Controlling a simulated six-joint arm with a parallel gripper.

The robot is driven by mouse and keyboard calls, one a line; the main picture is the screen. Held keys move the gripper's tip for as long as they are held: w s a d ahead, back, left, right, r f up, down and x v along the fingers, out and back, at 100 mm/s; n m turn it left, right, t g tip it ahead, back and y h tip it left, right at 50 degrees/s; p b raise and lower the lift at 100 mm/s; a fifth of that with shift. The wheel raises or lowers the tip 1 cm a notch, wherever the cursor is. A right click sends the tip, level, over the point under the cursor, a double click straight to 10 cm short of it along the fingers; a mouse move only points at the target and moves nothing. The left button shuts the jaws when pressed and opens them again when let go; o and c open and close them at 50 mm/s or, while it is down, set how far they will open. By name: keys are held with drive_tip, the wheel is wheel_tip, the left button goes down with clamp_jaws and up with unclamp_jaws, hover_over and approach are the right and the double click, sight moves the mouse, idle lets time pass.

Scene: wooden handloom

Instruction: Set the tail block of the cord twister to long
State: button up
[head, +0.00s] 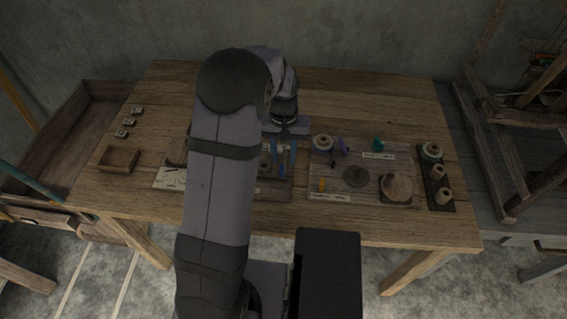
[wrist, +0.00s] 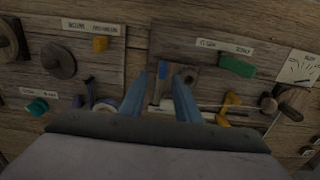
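My gripper (head: 280,163) is over the right part of the middle board on the bench, pointing down. In the wrist view my gripper (wrist: 161,76) has its two blue fingers apart, with no object visibly held. A green block (wrist: 237,66) sits to the right beside a two-word label (wrist: 225,45), too blurred to read surely. A yellow crank-like part (wrist: 228,105) and a thin cord-like line are nearby. I cannot tell which block is the tail block. My arm hides much of this board in the head view.
The right board (head: 322,184) carries a spool, a dark disc, a round wooden piece, yellow and teal parts. A rack of spools (head: 437,178) stands at its right. A small wooden tray (head: 119,159) lies at left. The bench's back right is clear.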

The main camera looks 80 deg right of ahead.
drive_tip(key=shift+r, duration=0.95)
